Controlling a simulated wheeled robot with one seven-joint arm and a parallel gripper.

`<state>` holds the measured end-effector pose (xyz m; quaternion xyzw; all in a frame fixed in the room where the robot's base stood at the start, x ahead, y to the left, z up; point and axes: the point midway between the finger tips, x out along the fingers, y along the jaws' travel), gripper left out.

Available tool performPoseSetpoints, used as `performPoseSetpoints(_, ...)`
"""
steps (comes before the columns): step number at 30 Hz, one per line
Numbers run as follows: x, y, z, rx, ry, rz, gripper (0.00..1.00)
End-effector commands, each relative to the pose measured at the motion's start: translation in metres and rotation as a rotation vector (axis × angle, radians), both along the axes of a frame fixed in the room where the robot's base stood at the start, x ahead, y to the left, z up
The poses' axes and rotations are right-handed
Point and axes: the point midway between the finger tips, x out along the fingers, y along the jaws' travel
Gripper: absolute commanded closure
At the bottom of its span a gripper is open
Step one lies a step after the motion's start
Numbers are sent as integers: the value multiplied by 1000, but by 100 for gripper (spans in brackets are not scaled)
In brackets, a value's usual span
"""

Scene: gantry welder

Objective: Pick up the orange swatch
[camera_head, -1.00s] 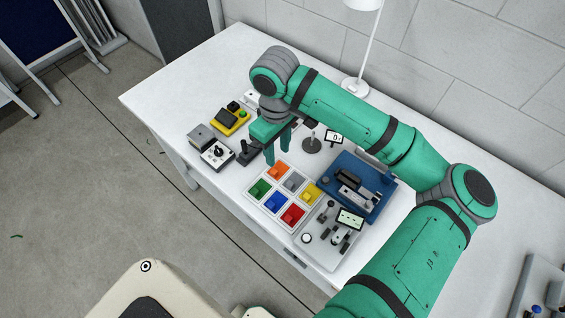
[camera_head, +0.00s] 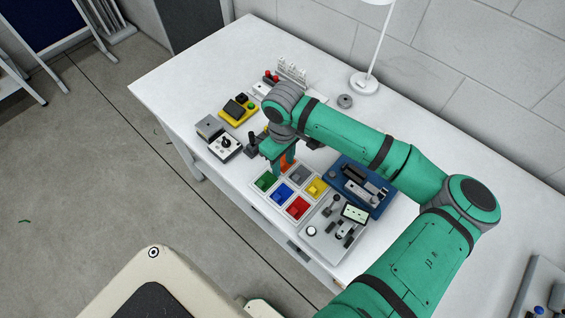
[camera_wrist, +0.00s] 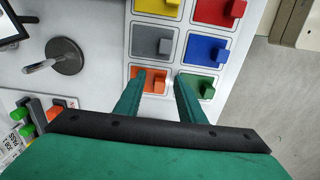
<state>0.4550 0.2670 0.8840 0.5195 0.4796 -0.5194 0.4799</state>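The orange swatch (camera_wrist: 152,80) lies in its compartment of the white tray (camera_wrist: 170,62), with a small raised tab showing in the wrist view. It also shows in the head view (camera_head: 290,162), partly hidden by my gripper (camera_head: 282,162). My gripper (camera_wrist: 161,80) is open. Its two green fingers reach down on either side of the orange compartment in the wrist view, with the orange tab between them. I cannot tell how high the fingertips are above it. No contact is visible.
Beside it are the green (camera_wrist: 197,86), grey (camera_wrist: 155,45), blue (camera_wrist: 206,48), yellow (camera_wrist: 160,7) and red (camera_wrist: 212,12) swatches. A grey stand (camera_wrist: 66,57) is left in the wrist view. A blue device (camera_head: 357,182) and grey panel (camera_head: 335,232) flank the tray.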

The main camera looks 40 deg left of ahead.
Motion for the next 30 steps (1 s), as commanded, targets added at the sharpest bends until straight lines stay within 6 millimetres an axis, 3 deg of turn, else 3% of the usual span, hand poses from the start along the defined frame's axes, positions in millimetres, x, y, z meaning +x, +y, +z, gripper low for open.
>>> performPoseSetpoints(4, 0, 0, 0, 0, 0, 0, 64)
performPoseSetpoints(9, 0, 0, 0, 0, 0, 0, 100)
performPoseSetpoints(23, 0, 0, 6, 1, 1, 1, 100)
performPoseSetpoints(29, 0, 1, 33, 3, -1, 2, 100)
performPoseSetpoints(30, -8, 0, 40, 3, 1, 6, 100)
